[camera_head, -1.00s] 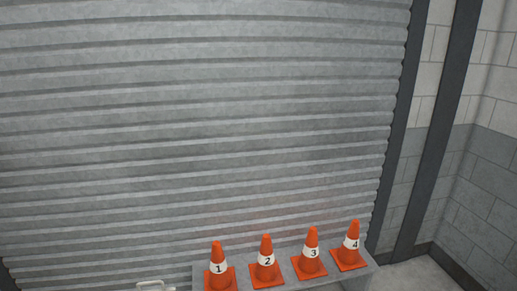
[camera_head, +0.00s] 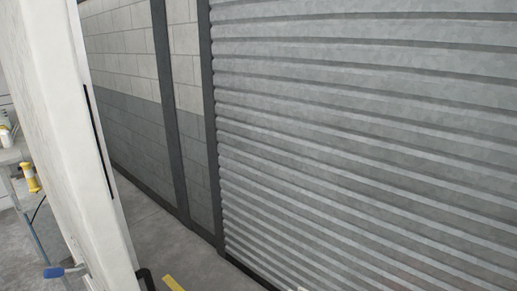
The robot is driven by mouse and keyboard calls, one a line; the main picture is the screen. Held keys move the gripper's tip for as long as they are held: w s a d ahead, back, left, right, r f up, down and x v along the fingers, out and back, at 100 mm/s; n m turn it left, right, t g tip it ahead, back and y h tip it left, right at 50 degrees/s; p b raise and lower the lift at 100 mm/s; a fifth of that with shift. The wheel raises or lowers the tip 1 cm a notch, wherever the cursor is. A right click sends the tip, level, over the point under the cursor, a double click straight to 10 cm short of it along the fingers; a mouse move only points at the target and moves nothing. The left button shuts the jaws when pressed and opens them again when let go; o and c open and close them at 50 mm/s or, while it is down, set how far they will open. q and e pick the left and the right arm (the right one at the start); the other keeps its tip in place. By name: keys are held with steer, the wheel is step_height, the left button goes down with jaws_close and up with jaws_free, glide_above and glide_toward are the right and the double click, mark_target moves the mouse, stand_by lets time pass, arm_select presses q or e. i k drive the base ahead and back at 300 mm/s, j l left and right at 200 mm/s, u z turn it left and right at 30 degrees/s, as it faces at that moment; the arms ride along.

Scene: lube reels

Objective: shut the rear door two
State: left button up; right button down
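A grey corrugated roller door (camera_head: 370,130) fills the right half of the head view. Its slats run down to the floor at its left edge, and its right side is cut off by the frame. I cannot tell whether this is the rear door two; no number shows on it. Neither of my grippers is in view.
A tall white panel or post (camera_head: 75,130) stands close on the left. A blue-ended lever (camera_head: 62,271) shows near its foot. A yellow-and-white item (camera_head: 31,178) is by a table at the far left. Grey floor (camera_head: 165,235) with a yellow mark (camera_head: 173,283) lies between panel and door.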

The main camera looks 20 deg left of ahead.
mark_target(39, 60)
steer(key=i+l+u, duration=0.1)
steer(key=u, duration=0.35)
steer(key=i+l+u, duration=0.25)
steer(key=u, duration=0.25)
steer(key=i+l+u, duration=0.15)
steer(key=u, duration=0.3)
steer(key=i+l+u, duration=0.1)
steer(key=l+u, duration=0.4)
steer(key=i+l+u, duration=0.15)
steer(key=l+u, duration=0.25)
steer(key=i+l+u, duration=0.1)
steer(key=l+u, duration=0.35)
steer(key=l, duration=0.15)
steer(key=k+j, duration=0.25)
steer(key=j+u, duration=0.05)
